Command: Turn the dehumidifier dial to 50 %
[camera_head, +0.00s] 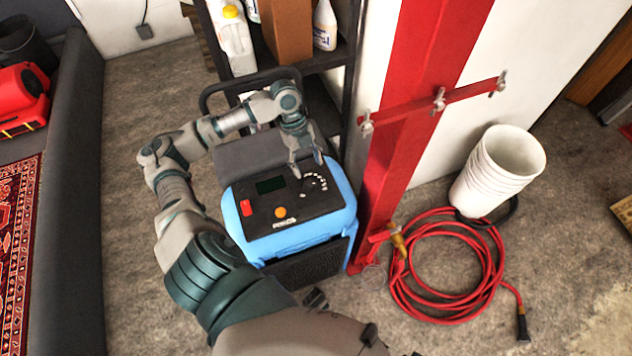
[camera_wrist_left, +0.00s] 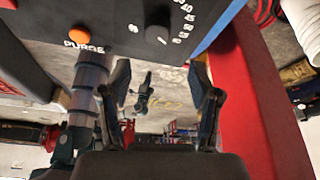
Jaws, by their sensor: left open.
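The blue dehumidifier (camera_head: 232,222) stands on the floor with its black control panel (camera_head: 262,213) facing up. The panel carries a small display (camera_head: 270,185), a red switch (camera_head: 246,208), an orange button (camera_head: 280,212) and a white dial scale (camera_head: 320,182). In the left wrist view the round black dial (camera_wrist_left: 157,35) sits beside printed numbers, near the orange PURGE button (camera_wrist_left: 79,35). Which number the dial marks is too small to tell. My left gripper (camera_head: 306,172) is open and empty, pointing down just above the dial end of the panel, its fingers (camera_wrist_left: 160,75) apart. My right gripper is out of view.
A red post (camera_head: 405,110) with a clamped crossbar (camera_head: 430,105) rises right of the dehumidifier. A shelf with bottles (camera_head: 325,25) stands behind. A coiled red hose (camera_head: 400,290) and stacked white buckets (camera_head: 495,170) lie right. A patterned rug (camera_head: 18,240) is at left.

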